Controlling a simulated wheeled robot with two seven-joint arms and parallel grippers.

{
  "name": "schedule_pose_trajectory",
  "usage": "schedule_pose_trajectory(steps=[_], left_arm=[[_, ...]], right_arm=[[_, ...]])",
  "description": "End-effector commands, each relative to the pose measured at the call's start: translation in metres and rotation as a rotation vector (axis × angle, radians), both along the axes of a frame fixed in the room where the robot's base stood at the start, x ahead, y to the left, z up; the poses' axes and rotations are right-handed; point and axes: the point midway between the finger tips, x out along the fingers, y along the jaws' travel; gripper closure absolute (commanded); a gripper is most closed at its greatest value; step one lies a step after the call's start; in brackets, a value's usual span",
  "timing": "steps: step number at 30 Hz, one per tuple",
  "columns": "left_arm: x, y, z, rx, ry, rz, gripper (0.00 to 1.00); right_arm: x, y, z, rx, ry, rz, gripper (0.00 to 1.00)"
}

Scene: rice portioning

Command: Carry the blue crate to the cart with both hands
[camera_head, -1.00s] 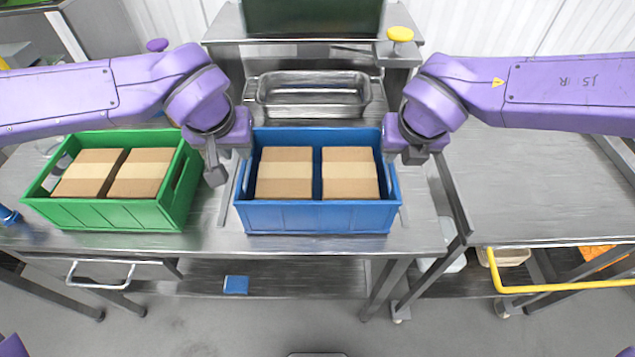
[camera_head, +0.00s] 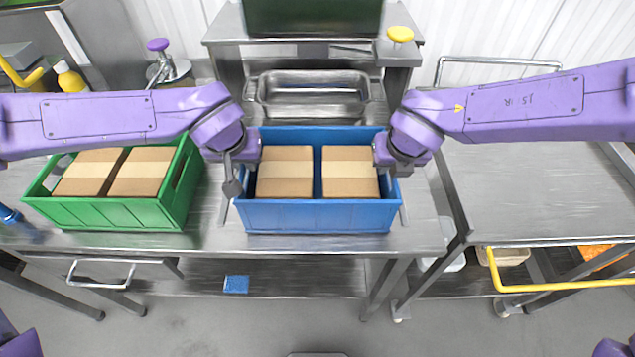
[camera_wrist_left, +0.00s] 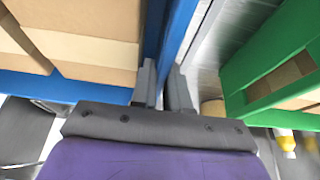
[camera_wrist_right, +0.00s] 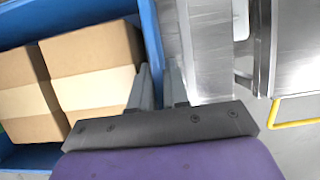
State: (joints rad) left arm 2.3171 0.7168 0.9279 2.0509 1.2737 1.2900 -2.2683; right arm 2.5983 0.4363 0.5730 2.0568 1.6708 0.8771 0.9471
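The blue crate (camera_head: 318,215) stands on the steel table in the middle of the head view, upright, holding two brown boxes. My left gripper (camera_head: 238,172) is at its left wall, one finger outside and the other hidden inside. In the left wrist view the fingers (camera_wrist_left: 162,85) close on the blue wall. My right gripper (camera_head: 398,165) is at the right wall; in the right wrist view its fingers (camera_wrist_right: 159,87) pinch that wall. The cart (camera_head: 545,195), with a bare steel top and a yellow handle, stands to the right of the table.
A green crate (camera_head: 105,215) with two boxes stands close left of the blue one. A steel pan (camera_head: 313,88) lies behind it. A raised metal edge (camera_head: 450,195) separates table and cart. The cart's top is clear.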

Motion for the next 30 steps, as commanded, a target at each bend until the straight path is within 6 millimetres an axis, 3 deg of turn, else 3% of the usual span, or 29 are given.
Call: schedule_pose_trajectory(steps=[8,21,30], left_arm=[[0.001,0.000,0.006,-0.001,-0.003,0.002,1.00],[0.001,0.001,0.053,0.000,-0.002,0.003,1.00],[0.001,0.001,0.051,0.000,-0.002,0.003,1.00]], right_arm=[[0.001,0.000,0.006,0.000,-0.002,-0.001,1.00],[0.001,-0.001,0.053,0.000,-0.001,-0.002,1.00],[0.001,-0.001,0.051,-0.001,-0.001,-0.003,1.00]])
